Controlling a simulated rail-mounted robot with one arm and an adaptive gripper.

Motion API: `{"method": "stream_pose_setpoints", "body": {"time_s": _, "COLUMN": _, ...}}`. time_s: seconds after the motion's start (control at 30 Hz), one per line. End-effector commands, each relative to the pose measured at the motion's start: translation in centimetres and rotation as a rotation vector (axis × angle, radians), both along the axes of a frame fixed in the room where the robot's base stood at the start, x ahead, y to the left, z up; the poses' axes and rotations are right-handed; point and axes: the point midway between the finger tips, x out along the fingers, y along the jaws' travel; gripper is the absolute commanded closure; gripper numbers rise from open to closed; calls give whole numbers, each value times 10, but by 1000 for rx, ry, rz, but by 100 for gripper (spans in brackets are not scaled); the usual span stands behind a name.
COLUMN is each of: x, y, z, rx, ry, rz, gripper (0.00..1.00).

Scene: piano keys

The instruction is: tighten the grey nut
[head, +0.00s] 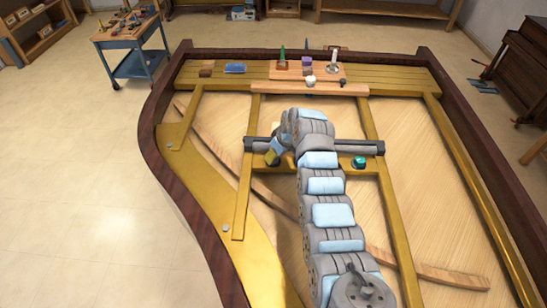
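I cannot make out the grey nut for sure in the head view. My arm reaches up the middle of the open piano and bends over at a dark grey crossbar (370,147). My gripper (281,143) seems to be at the bent end of the arm, at the left part of the bar; its fingers cannot be made out. A small yellow and blue piece (272,157) shows there, and I cannot tell whether it touches the gripper. A teal knob-like piece (358,162) sits just below the bar, right of my arm.
A wooden board (268,87) at the piano's back holds a purple block (307,62), a candle (333,60) and other small items. A blue box (235,68) lies to its left. The dark rim (146,135) encloses the piano. A blue cart (128,63) stands back left.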

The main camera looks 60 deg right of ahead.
Motion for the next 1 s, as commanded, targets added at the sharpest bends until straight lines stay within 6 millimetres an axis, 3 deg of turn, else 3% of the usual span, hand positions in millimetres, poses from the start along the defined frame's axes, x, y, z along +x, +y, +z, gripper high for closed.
{"method": "stream_pose_setpoints", "body": {"time_s": 0.5, "x": 9, "y": -3, "z": -23, "rx": 1, "ry": 1, "rz": 0, "gripper": 51}}
{"method": "stream_pose_setpoints", "body": {"time_s": 1.0, "x": 11, "y": -4, "z": -27, "rx": -1, "ry": -1, "rz": 0, "gripper": 51}}
